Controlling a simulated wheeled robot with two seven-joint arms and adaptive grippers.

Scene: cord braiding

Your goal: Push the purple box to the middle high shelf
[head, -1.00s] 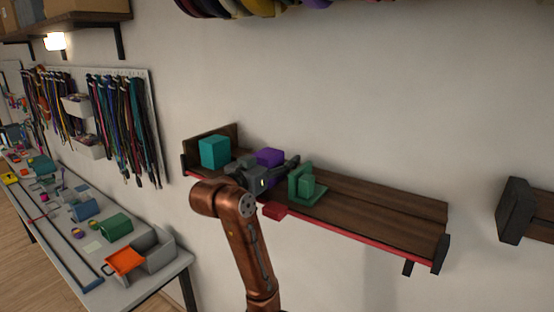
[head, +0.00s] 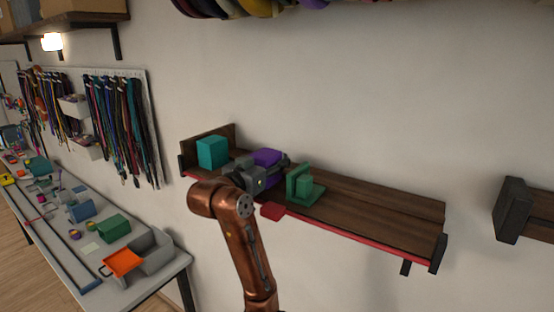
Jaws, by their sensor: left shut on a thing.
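The purple box (head: 267,157) is on the wooden wall shelf (head: 385,214), between a teal box and a green piece. My left gripper (head: 268,172) is at the purple box, and its jaws are shut on it. The gripper hides the front and lower part of the box, so I cannot tell whether the box touches the shelf board. My right gripper is not in view.
A teal box (head: 212,152) stands at the shelf's left end. A red block (head: 272,211) is at the front edge. The shelf's right half is clear. Another shelf (head: 515,209) is far right.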

